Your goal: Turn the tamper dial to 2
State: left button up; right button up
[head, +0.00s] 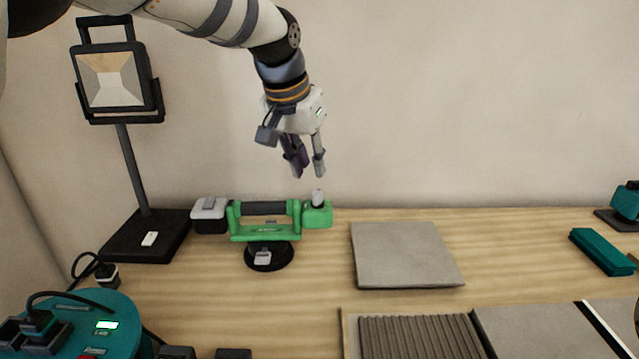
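The green tamper (265,233) stands on the wooden bench at centre left, with a dark handle bar and a round black base. A small pale upright knob (317,197), which looks like the dial, sits on the green block at its right end. The number it points to is too small to read. My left gripper (309,174) points down just above the knob, with its two fingers apart and nothing between them. A small gap shows between the fingertips and the knob. My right gripper is not in view.
A work lamp (110,80) on a black stand is left of the tamper. A grey tile (403,254) lies to its right. A teal cable reel (95,325) is at front left. A ribbed mortar bed (420,338) is in front. A teal block (601,252) lies at far right.

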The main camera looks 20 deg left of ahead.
aim_at(318, 192)
pick_arm(q)
jog(key=x, duration=0.7)
jog(key=shift+w+f, duration=0.15)
jog(key=shift+f, duration=0.15)
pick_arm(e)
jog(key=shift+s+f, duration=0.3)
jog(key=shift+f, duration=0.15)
pick_arm(q)
jog(key=shift+c, duration=0.6)
grip_shut()
